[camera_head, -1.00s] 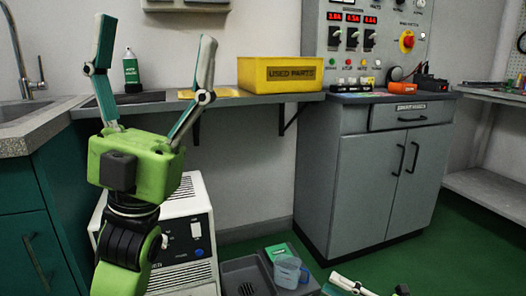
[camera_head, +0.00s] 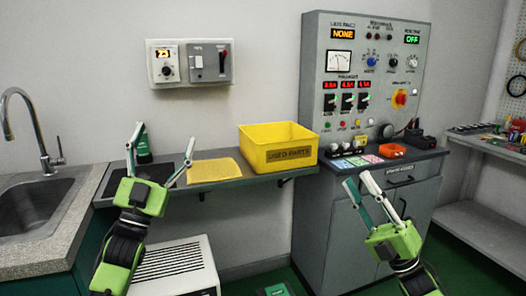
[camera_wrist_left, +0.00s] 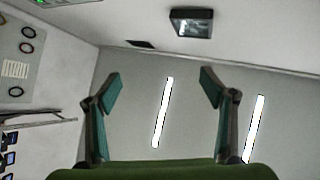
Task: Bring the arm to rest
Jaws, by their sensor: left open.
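My left gripper (camera_head: 160,150) is at the left in the head view, in front of the wall shelf, its two green-and-grey fingers spread apart and pointing up. In the left wrist view (camera_wrist_left: 160,85) its fingers are wide apart with nothing between them, and ceiling and wall lie beyond. My right gripper (camera_head: 357,178) is at the lower right in the head view, in front of the grey cabinet. Its fingers point up and left, with a gap between the tips and nothing seen held.
The shelf carries a yellow bin (camera_head: 270,157), a yellow mat (camera_head: 213,171) and a green bottle (camera_head: 143,150) close to my left fingers. A sink (camera_head: 40,207) is at the left. The grey cabinet (camera_head: 340,240) stands under the control panel (camera_head: 383,50). A white machine (camera_head: 178,262) sits below.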

